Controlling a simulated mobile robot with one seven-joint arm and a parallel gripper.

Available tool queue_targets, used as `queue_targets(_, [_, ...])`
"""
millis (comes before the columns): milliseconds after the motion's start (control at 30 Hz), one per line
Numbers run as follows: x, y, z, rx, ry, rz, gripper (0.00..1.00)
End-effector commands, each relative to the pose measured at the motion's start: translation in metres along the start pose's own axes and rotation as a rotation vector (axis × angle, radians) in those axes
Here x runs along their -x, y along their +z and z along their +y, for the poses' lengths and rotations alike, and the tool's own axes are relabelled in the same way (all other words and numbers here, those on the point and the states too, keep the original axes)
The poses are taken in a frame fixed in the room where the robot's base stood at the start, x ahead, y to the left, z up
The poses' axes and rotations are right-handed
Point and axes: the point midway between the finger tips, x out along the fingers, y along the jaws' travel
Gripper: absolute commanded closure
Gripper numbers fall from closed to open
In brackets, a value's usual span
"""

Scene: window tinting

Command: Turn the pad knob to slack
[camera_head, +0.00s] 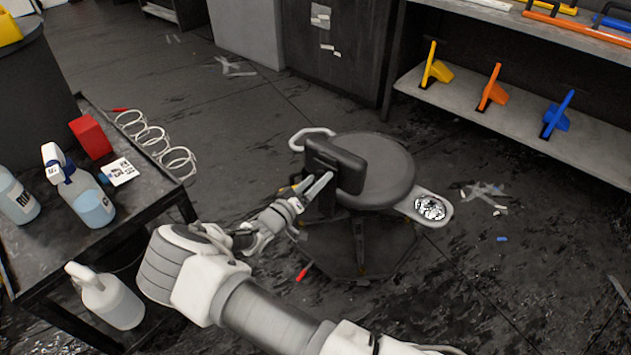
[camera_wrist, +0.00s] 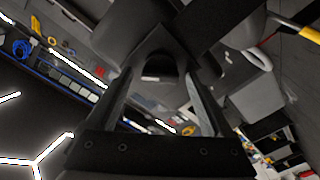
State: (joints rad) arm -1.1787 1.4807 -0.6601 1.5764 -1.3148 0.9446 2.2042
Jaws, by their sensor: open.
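A dark round stool (camera_head: 382,168) with a black back pad (camera_head: 342,160) stands on the floor in the middle of the head view. My gripper (camera_head: 318,184) reaches to the near side of the pad, with its jaws open. In the wrist view, my gripper (camera_wrist: 160,92) has its two fingers apart on either side of a dark rounded part that looks like the pad knob (camera_wrist: 158,66). Contact between the fingers and this part cannot be told. The knob is not distinct in the head view, and its setting cannot be read.
The stool has a pale loop handle (camera_head: 308,137) and a side tray (camera_head: 436,208) with small bits. A dark cart (camera_head: 38,245) with spray bottles is at left. A low shelf (camera_head: 520,115) with coloured tools is at right. Scraps lie on the floor.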

Motion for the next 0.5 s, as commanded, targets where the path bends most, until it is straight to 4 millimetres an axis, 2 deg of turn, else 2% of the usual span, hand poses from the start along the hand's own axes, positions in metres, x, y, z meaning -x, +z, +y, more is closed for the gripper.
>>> queue_targets(67, [0.0001,0.0,0.0001,0.0,0.0,0.0,0.19])
queue_targets(500, [0.0003,0.0002,0.0002,0.0,0.001,0.0,0.98])
